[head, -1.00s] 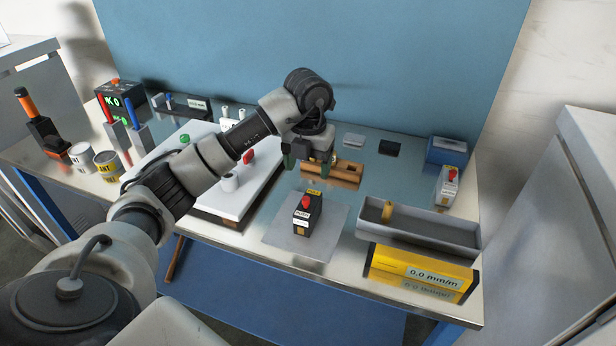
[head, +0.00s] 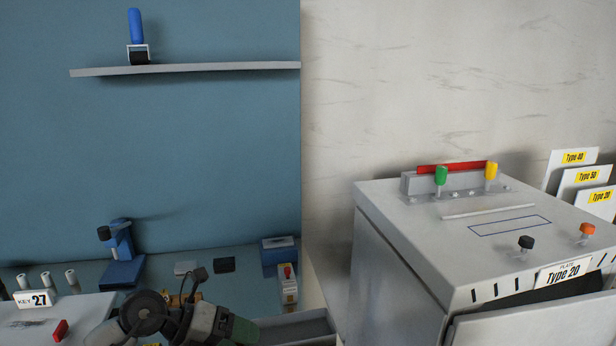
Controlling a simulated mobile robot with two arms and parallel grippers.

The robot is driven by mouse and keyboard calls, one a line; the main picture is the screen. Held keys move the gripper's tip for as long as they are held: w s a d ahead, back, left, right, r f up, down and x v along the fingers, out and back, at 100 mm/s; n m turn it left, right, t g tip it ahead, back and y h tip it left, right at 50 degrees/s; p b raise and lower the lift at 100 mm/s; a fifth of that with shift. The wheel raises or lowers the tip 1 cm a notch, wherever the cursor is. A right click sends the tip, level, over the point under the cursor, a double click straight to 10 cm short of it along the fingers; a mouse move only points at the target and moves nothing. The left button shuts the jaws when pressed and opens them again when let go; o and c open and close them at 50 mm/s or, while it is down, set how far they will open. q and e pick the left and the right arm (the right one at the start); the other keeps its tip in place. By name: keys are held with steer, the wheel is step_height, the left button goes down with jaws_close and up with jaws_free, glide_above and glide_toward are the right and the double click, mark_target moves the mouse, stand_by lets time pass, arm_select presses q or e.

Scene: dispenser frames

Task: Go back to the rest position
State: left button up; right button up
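One of my arms shows at the bottom left of the head view, cut off by the lower edge. It is most likely the left one. Its dark round wrist joint and the gripper end (head: 222,326) are seen from above, in front of the bench things. The fingers are partly cut off, so I cannot tell whether they are open or shut, and I see nothing held. My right gripper is not in view.
A grey cabinet (head: 400,235) with coloured knobs and a "Type 20" label stands at the right. The bench holds a blue stand (head: 122,255), a blue box (head: 281,252), a red-topped dispenser (head: 288,285) and a grey tray (head: 315,328). A wall shelf (head: 200,69) carries a blue-handled roller (head: 136,38).

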arm_select(q)
step_height(320, 180, up, 8)
steer(key=s+d+n+t+h, duration=0.25)
steer(key=n+t+h, duration=0.35)
steer(key=n+t, duration=0.65)
steer(key=s+a+f+n+t+y, duration=0.25)
steer(key=a+f+n+y, duration=0.9)
steer(key=n+y, duration=0.7)
steer(key=s+d+f+n+g+h, duration=0.1)
steer(key=s+f+n+g, duration=0.1)
steer(key=s+f+g, duration=0.65)
steer(key=s+f+n+g+h, duration=0.1)
steer(key=s+f+g, duration=0.4)
steer(key=s, duration=0.7)
step_height(320, 180, down, 27)
steer(key=s+g, duration=0.2)
steer(key=s+a+f, duration=0.2)
steer(key=s+f, duration=1.2)
steer(key=s, duration=0.1)
steer(key=shift+a+f+g+y, duration=0.35)
steer(key=shift+f, duration=0.05)
